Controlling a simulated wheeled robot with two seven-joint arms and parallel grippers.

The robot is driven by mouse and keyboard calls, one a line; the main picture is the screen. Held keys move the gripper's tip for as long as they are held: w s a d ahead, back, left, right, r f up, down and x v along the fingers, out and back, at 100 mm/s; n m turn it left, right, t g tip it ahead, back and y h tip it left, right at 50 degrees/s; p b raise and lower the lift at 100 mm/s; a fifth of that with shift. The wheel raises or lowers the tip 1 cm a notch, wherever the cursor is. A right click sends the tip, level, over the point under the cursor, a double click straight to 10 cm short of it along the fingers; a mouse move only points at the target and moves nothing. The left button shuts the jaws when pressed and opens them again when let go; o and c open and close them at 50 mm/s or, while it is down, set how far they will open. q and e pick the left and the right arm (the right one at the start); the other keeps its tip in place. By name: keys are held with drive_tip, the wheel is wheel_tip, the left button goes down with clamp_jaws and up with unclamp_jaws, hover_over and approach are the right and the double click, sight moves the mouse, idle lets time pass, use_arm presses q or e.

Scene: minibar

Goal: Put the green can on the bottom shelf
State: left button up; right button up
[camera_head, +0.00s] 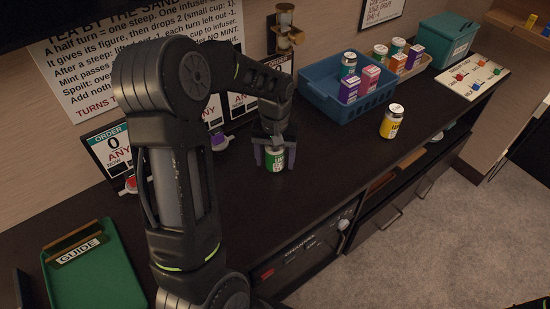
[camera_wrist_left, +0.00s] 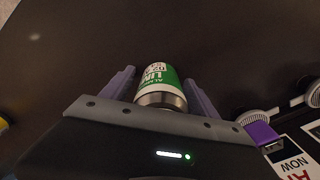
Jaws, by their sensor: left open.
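The green can (camera_head: 275,160), with a white band, stands upright on the dark counter (camera_head: 330,170). My left gripper (camera_head: 273,158) is lowered over it, with one purple finger on each side. In the left wrist view the green can (camera_wrist_left: 159,86) sits between the fingers of the left gripper (camera_wrist_left: 158,88), and a dark gap shows on its right side. The left gripper is open around the can. Shelf openings (camera_head: 385,182) show under the counter at the right. My right gripper is not in view.
A blue crate (camera_head: 330,98) holding a can and boxes stands behind and right of the green can. A yellow can (camera_head: 391,122) stands alone near the front edge. A green tray (camera_head: 95,275) lies at the left. Signs and a dispenser (camera_head: 286,30) line the wall.

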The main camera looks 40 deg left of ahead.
use_arm(q)
wheel_tip(320, 180, up, 12)
drive_tip(key=shift+r, duration=0.15)
idle(0.3)
idle(0.5)
